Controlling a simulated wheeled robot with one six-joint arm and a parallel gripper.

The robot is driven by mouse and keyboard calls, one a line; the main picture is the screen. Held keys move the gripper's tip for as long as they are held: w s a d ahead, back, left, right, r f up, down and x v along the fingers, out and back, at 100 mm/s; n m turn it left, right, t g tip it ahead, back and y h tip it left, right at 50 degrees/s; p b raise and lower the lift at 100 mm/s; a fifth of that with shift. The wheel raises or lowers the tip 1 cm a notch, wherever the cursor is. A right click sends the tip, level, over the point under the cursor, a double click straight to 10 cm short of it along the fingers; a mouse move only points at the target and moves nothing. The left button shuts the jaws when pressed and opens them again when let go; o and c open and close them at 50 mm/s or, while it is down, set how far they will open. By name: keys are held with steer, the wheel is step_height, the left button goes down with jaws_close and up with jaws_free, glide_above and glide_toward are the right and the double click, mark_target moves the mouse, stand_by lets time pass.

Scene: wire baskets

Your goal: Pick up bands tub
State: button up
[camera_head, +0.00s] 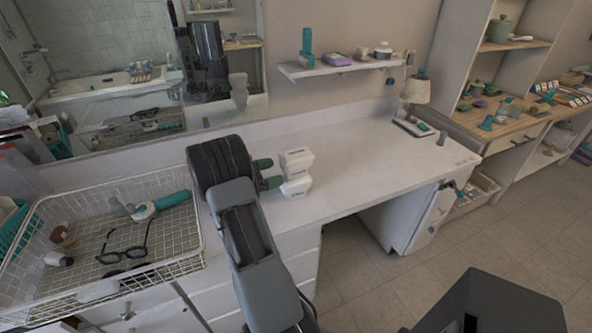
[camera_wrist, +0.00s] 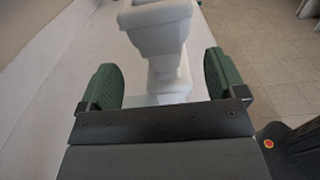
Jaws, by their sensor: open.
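Two small white tubs with dark print stand on the white counter, an upper one (camera_head: 297,160) and a lower one (camera_head: 296,186). They look stacked, and the print is too small to tell which is the bands tub. My gripper (camera_head: 268,173) is open just left of them, its green fingers pointing at them. In the wrist view my gripper (camera_wrist: 160,75) has its fingers apart, with white tub shapes (camera_wrist: 168,78) between and beyond them. No contact shows there.
A wire basket (camera_head: 180,232) at left holds glasses and a teal-handled item. A mirror (camera_head: 110,60) and a small shelf (camera_head: 340,68) are behind.

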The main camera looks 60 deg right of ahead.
mark_target(291, 167)
steer(key=p+x, duration=0.2)
steer(key=x, duration=0.4)
steer(key=shift+s+a+r+p, duration=0.1)
steer(key=shift+s+r+p, duration=0.05)
steer(key=shift+p, duration=0.2)
steer(key=shift+s+d, duration=0.2)
steer(key=shift+d, duration=0.15)
steer(key=shift+c, duration=0.3)
steer(key=c, duration=1)
steer(key=shift+c, duration=0.2)
